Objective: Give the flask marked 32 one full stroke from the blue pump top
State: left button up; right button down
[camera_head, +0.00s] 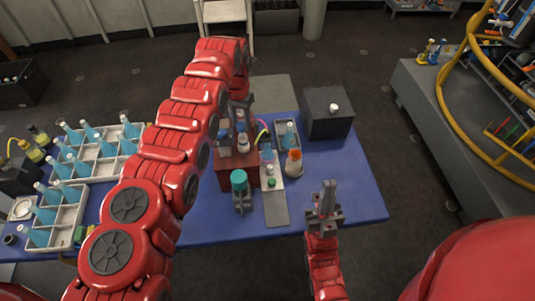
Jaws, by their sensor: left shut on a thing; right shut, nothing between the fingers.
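My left gripper (241,118) reaches down over a red box (234,171) near the middle of the blue table. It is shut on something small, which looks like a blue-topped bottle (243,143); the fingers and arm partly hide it. Another blue-topped bottle (224,136) stands beside it on the box. A teal round top (239,180) sits on a grey stand in front of the box. Blue flasks stand right of the box, one in a grey tray (278,132). The marking 32 is too small to read. My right gripper (328,196) is shut and empty above the table's front right.
White racks (103,166) with several blue flasks fill the left of the table. An orange-rimmed vessel (293,163) stands right of the pale strip (275,208). A dark box (327,113) stands at the back right. The table's right front (362,196) is clear.

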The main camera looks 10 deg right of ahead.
pick_arm(q)
jog(key=shift+f+b, duration=0.9)
dwell(0.4)
jog(key=o, duration=1)
jog(key=shift+w, duration=0.1)
jog(key=shift+r, duration=0.1)
notch_tip(320, 180, up, 2)
jog(key=shift+p, duration=0.6)
jog(key=shift+r, duration=2.4)
